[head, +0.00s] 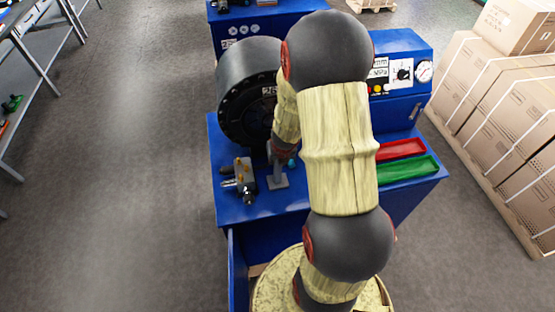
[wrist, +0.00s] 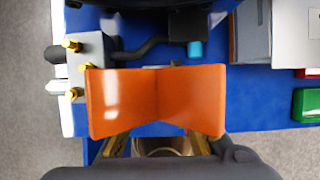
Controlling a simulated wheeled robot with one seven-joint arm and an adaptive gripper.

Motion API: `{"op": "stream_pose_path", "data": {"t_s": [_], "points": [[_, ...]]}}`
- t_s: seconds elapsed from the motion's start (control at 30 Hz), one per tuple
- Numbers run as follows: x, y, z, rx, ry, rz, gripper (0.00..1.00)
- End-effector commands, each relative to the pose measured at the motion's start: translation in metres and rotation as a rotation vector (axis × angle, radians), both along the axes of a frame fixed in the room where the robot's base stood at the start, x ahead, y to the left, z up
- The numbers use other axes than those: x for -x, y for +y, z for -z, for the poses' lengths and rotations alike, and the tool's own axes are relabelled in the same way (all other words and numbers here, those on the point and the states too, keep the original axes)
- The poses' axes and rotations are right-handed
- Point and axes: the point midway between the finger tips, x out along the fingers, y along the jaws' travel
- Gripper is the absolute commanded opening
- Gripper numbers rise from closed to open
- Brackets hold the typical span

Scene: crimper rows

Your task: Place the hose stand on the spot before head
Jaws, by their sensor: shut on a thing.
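The hose stand shows in the head view as a grey post and square foot (head: 278,181), upright over the blue bench top in front of the black crimper head (head: 238,100). I cannot tell whether its foot touches the bench. In the wrist view an orange V-shaped cradle (wrist: 155,100), apparently the stand's top, fills the middle. My gripper (wrist: 160,146) is shut on the hose stand, just below the cradle in that view. In the head view my arm hides most of the gripper and part of the crimper. The spot before the head cannot be made out.
A grey block with brass fittings (head: 243,172) stands close left of the stand. A red tray (head: 400,149) and a green tray (head: 408,170) lie to the right. A control box (head: 402,75) stands behind them. An open drawer (head: 238,270) sticks out at the front left.

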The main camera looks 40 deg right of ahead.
Motion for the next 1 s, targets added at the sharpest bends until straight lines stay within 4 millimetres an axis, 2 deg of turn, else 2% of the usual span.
{"op": "stream_pose_path", "data": {"t_s": [0.2, 0.23, 0.53, 0.87, 1.0], "points": [[-0.003, -0.002, -0.001, 0.005, -0.007, 0.001, 0.00], [0.000, 0.000, 0.002, -0.001, 0.001, 0.001, 0.23], [0.000, 0.000, 0.002, -0.001, 0.001, 0.001, 0.40], [0.000, 0.000, 0.001, -0.001, 0.001, 0.000, 0.40], [0.004, 0.002, -0.012, -0.001, 0.001, 0.001, 0.40]]}}
